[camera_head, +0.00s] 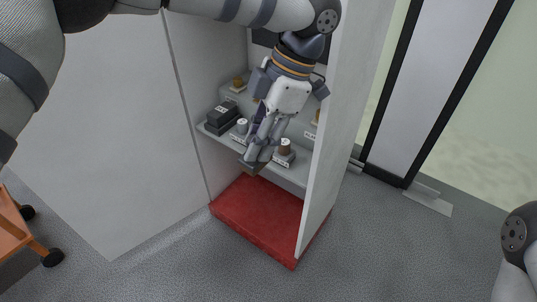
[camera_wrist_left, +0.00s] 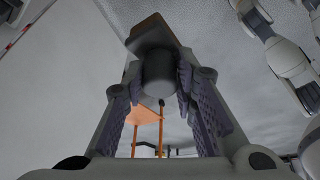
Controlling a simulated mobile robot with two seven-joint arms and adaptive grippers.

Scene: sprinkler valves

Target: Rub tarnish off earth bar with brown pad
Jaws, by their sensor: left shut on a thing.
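My left gripper (camera_head: 262,142) reaches down into the open cabinet. Its fingers are shut on the dark round handle of a pad with a brown layer (camera_head: 252,166), held just in front of the shelf edge. In the left wrist view, the handle sits between the ridged fingers of my left gripper (camera_wrist_left: 160,92), and the pad (camera_wrist_left: 153,34) lies crosswise beyond the fingertips with its brown side facing away. I cannot make out the earth bar; the gripper and arm cover part of the cabinet. My right gripper is out of view.
The grey cabinet shelf (camera_head: 294,176) holds a black box (camera_head: 222,117) and small knobbed parts, including a brown-topped one (camera_head: 285,147) close right of the gripper. A red base (camera_head: 262,215) lies below. The cabinet side wall (camera_head: 325,170) stands close on the right. Floor in front is clear.

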